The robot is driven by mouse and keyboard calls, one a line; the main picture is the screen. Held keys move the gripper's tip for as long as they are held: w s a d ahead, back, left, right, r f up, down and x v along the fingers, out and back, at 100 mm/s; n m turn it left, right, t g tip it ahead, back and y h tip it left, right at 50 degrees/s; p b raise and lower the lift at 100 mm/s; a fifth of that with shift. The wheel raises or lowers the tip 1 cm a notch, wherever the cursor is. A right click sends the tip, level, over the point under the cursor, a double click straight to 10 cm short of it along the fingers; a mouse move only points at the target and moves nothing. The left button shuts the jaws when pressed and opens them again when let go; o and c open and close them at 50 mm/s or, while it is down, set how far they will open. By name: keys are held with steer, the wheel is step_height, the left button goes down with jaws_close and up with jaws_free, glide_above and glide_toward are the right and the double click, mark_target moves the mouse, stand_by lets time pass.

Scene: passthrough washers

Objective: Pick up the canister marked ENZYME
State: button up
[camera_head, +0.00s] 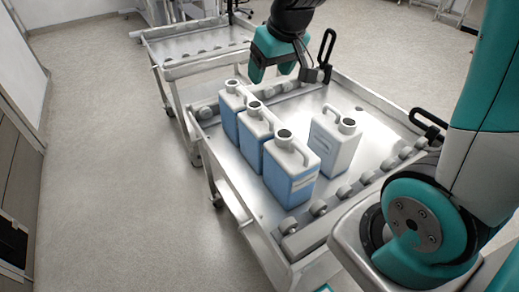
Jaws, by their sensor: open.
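Several canisters stand upright on the metal cart top (375,141). Three have blue lower parts and white tops: a back one (230,108), a middle one (252,137) and a front one (290,174), in a row along the left side. A whiter canister (333,142) stands apart to their right. The front blue canister and the white one carry labels, but the print is too small to read, so I cannot tell which is ENZYME. My teal gripper (272,72) is open and empty, above the cart's far end, beyond the canisters and touching none.
A second, empty cart (200,42) adjoins behind. The floor (110,130) at left is clear. The cart top right of the white canister is bare.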

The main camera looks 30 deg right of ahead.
step_height(320, 180, down, 3)
steer(key=w+d, duration=0.2)
steer(key=d, duration=0.1)
glide_above(261, 110)
steer(key=s, duration=0.3)
steer(key=shift+m+h, duration=0.3)
steer(key=f, duration=0.8)
steer(key=shift+w+a+f+p, duration=0.1)
steer(key=shift+w+f+p, duration=0.1)
steer(key=shift+f+p, duration=0.2)
steer(key=shift+p+x, duration=0.55)
steer(key=shift+x, duration=2.35)
steer(key=shift+w+r, duration=0.1)
jaws_close()
steer(key=shift+w+r, duration=0.15)
